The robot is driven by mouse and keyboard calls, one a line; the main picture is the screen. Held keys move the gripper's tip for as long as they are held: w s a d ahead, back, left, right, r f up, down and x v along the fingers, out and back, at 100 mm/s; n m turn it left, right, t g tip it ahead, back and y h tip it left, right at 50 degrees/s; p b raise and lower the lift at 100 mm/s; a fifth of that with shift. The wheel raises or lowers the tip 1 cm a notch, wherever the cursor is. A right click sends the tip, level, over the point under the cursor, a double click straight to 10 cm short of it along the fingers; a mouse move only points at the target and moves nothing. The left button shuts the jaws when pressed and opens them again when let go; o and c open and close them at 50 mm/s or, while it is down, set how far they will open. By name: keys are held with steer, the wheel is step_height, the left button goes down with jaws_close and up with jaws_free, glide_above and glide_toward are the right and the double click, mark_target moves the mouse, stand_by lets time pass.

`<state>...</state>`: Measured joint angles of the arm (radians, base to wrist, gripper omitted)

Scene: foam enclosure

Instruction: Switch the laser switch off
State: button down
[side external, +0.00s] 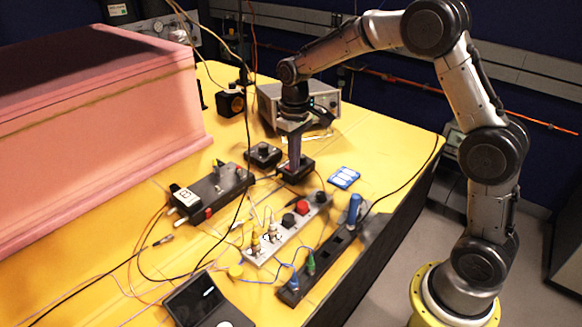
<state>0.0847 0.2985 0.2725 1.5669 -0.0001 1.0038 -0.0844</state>
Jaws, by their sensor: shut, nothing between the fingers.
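My gripper (294,160) points straight down, its fingers shut with nothing between them. Its tips are at the top of a small black box (302,175) near the middle of the yellow table. Whether they touch the box cannot be told, and the fingers hide part of its top. A similar small black box with a round knob (263,154) stands just to the left. No readable label shows which device is the laser switch, and no switch position can be made out.
A grey panel with red and black knobs (285,230) and a black strip with plugs (328,252) lie in front. A dark control box (212,192) stands left, near the pink foam enclosure (100,110). Loose cables cross the yellow table (110,235). A grey instrument (268,105) stands behind.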

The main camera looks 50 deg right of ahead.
steer(key=shift+r, duration=3.4)
steer(key=s+a+r+t, duration=0.3)
steer(key=s+r+t, duration=0.1)
steer(key=s+r, duration=0.9)
steer(key=s+f+t, duration=0.1)
steer(key=s+f, duration=0.8)
steer(key=s, duration=0.5)
steer(key=shift+s+a+t, duration=0.15)
steer(key=shift+a+t, duration=0.15)
steer(key=shift+a, duration=0.05)
